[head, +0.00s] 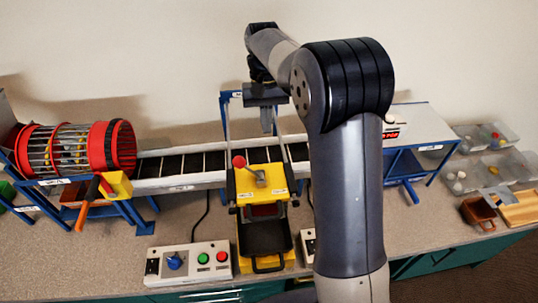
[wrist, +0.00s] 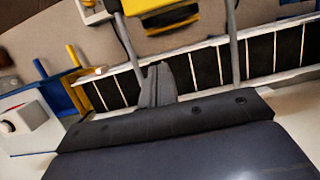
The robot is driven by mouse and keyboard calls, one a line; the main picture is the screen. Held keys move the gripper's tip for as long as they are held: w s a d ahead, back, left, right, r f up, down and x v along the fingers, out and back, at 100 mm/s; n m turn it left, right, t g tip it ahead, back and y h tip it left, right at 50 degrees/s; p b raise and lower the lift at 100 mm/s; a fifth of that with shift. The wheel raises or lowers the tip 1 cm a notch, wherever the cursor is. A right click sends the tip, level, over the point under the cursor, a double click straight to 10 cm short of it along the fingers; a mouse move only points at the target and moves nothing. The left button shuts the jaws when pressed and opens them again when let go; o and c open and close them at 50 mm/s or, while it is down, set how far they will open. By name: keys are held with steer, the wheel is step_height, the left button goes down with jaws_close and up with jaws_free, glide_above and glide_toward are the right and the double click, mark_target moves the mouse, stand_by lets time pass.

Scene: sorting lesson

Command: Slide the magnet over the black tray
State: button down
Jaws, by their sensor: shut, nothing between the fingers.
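The magnet is most likely the yellow block (head: 262,181) with a red-knobbed handle, sitting on the blue-framed gantry over the belt's front edge. Part of the yellow block also shows at the top edge of the wrist view (wrist: 158,7). The black tray (head: 266,237) is in front of the block and lower, in a yellow holder; I cannot make it out in the wrist view. My gripper (head: 267,127) points down above the back of the belt, behind the block and apart from it. Its fingers (wrist: 158,80) are together and empty.
A conveyor belt (head: 180,166) runs across the counter. A red-ringed drum (head: 75,150) is at left, a button box (head: 188,263) in front. A white machine (head: 420,125) and clear bins (head: 485,135) are at right. Gantry posts stand either side of my gripper.

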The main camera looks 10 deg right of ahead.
mark_target(270, 164)
steer(key=s+f+p, duration=0.1)
steer(key=s+f, duration=0.5)
steer(key=f, duration=0.2)
steer(key=shift+s+f+p, duration=0.2)
steer(key=shift+f+p, duration=0.2)
steer(key=shift+s, duration=0.1)
